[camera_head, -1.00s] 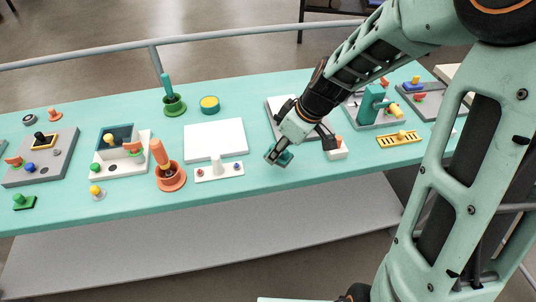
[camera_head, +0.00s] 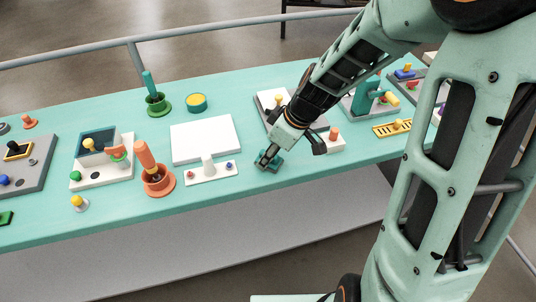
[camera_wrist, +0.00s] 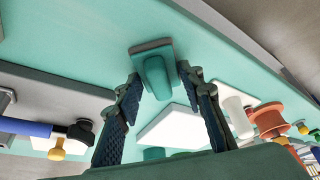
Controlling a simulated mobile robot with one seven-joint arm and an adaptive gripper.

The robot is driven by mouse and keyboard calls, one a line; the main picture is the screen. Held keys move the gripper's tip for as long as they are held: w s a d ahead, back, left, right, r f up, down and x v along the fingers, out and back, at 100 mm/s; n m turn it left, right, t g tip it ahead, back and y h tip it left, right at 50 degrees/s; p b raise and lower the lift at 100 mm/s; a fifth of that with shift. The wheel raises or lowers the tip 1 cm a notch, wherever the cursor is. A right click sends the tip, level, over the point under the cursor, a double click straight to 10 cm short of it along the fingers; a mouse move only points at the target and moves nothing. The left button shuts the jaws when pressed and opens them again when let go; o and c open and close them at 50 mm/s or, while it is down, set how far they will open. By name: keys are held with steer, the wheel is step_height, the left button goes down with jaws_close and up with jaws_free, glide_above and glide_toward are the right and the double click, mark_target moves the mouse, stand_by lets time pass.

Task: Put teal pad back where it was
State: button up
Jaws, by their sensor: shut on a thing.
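The teal pad (camera_head: 272,166) is at my gripper's tips, over the front part of the teal table, right of the white strip with pegs. In the wrist view the pad (camera_wrist: 154,73) shows a rounded teal grip on a flat plate with a grey edge. My gripper (camera_head: 267,158) points down and is shut on the pad; its two dark fingers (camera_wrist: 162,85) flank the teal grip in the wrist view. I cannot tell whether the pad touches the table.
A white panel (camera_head: 205,139) lies left of my gripper, with the white pegged strip (camera_head: 211,174) in front of it. A white block with an orange knob (camera_head: 333,143) stands close on the right. The table's front edge is near; bare table lies around the pad.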

steer(key=shift+f, duration=0.2)
steer(key=o, duration=1.1)
steer(key=shift+r, duration=0.1)
steer(key=shift+r, duration=0.3)
steer(key=p+v, duration=0.1)
steer(key=v, duration=1)
steer(key=shift+d+r, duration=0.2)
steer(key=shift+r, duration=0.15)
